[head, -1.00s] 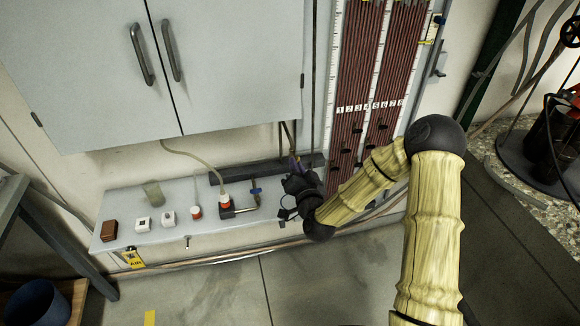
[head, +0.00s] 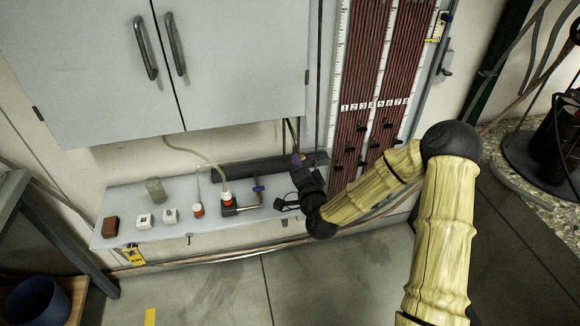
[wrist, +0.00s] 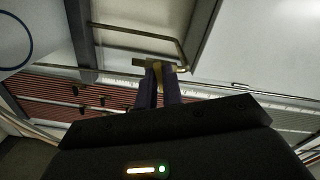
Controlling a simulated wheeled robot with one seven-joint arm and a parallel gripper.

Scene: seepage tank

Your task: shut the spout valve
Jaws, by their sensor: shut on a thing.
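My gripper (wrist: 157,84) has purple fingers, shut on a small brass-coloured lever (wrist: 158,71) at the end of a thin bent pipe (wrist: 140,33) in the wrist view. In the head view my gripper (head: 298,160) is under the right end of the wall cabinet, just below thin pipes (head: 291,130) that come down there. The lever is too small and too covered by the fingers to make out in the head view, and its exact angle is not clear.
A shelf (head: 125,190) to the left holds a blue-handled tap (head: 258,189), a red-capped bottle with a hose (head: 227,199), a beaker (head: 156,190) and small boxes. The cabinet (head: 230,70) is above. A tube board (head: 365,130) stands close on the right.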

